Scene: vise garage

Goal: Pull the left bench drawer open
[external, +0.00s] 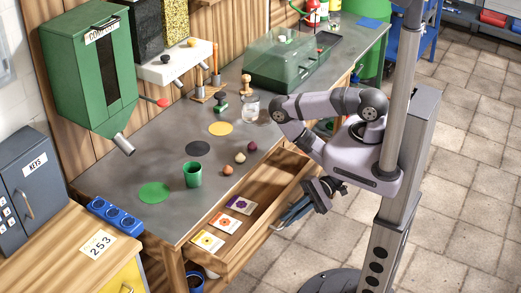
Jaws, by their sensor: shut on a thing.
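The wooden bench drawer (262,226) stands pulled out from the front of the grey-topped bench, its inside in view. The handle itself is hidden by the gripper and too small to make out.
On the bench top (180,215) stand a green cup (192,175), a glass (250,108), small round items and a green clear-lidded box (290,60). The tiled floor (455,190) at right is clear.

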